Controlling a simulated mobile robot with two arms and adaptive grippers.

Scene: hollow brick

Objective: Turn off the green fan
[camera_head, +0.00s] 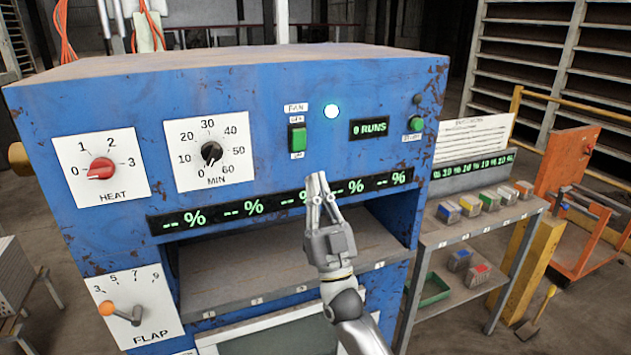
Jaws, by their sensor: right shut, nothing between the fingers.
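The green fan switch (298,138) is on the blue machine's front panel (270,105), right of the MIN dial. A FAN label is above it, with small labels at its top and bottom. I cannot tell which way it is tipped. A round lamp (331,112) right of it glows pale green-white. My right gripper (317,180) is shut and empty, fingers pointing up. In the picture it is below and slightly right of the switch, apart from it, in front of the percent display. My left gripper is not in view.
A red HEAT knob (101,168), a black MIN dial (211,153), a round green button (416,124) and an orange-tipped FLAP lever (107,309) are also on the machine. A shelf with small coloured blocks (470,206) stands at right. The panel around the switch is clear.

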